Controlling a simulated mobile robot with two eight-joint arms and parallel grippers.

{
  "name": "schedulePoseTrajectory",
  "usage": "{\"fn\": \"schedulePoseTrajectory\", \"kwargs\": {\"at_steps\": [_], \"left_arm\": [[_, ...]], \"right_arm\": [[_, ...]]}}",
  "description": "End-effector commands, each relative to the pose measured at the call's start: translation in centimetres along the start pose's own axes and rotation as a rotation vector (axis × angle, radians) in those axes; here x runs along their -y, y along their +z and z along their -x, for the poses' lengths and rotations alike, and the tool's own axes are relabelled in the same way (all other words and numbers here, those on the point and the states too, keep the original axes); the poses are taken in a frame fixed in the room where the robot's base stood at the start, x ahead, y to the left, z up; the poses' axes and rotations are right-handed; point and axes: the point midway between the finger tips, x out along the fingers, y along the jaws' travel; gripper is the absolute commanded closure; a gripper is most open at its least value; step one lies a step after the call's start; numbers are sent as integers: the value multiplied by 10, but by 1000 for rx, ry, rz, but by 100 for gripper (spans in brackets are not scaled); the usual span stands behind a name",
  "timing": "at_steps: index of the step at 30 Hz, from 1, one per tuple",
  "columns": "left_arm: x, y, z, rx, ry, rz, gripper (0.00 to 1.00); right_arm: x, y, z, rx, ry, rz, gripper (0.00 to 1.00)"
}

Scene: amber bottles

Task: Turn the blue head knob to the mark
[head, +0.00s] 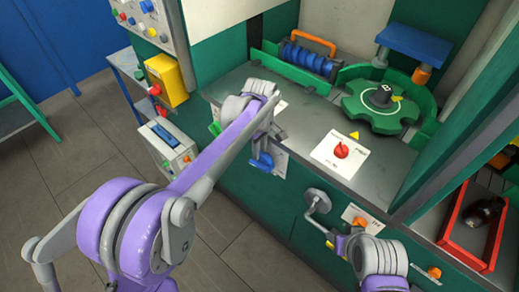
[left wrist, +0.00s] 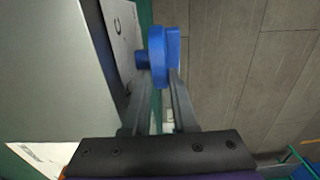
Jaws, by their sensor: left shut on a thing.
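The blue head knob (head: 262,162) sits on the front face of the green cabinet, beside a white label plate (head: 280,162). My left gripper (head: 264,146) reaches down to it and is shut on it. In the left wrist view the knob (left wrist: 158,52) is between the ends of my two fingers (left wrist: 160,78), with its stem running left to the white plate (left wrist: 118,28). A dark curved sign shows on that plate, but I cannot read the mark or how the knob stands to it. My right gripper (head: 338,240) is at the lower right; its jaws are too small to judge.
A grey crank (head: 318,203) stands out from the cabinet front near my right gripper. The grey worktop (head: 237,82) carries a red knob (head: 341,150) and a green star wheel (head: 372,109). A red tray (head: 447,240) with a dark bottle (head: 484,211) is at the right.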

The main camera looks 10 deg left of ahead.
Motion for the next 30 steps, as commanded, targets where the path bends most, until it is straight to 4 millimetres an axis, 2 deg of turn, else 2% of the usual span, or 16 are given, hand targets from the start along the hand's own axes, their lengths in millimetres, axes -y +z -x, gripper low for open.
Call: {"fn": "schedulePoseTrajectory", "kwargs": {"at_steps": [8, 21, 30], "left_arm": [[0, 7, 1, -107, 1, -3, 100], [0, 23, 1, -428, 2, -4, 100], [0, 29, 0, -573, 2, -2, 100]], "right_arm": [[0, 3, -3, 2, 0, 0, 48], [0, 13, -13, 11, 0, 0, 48], [0, 19, -19, 16, 0, 0, 48]]}}
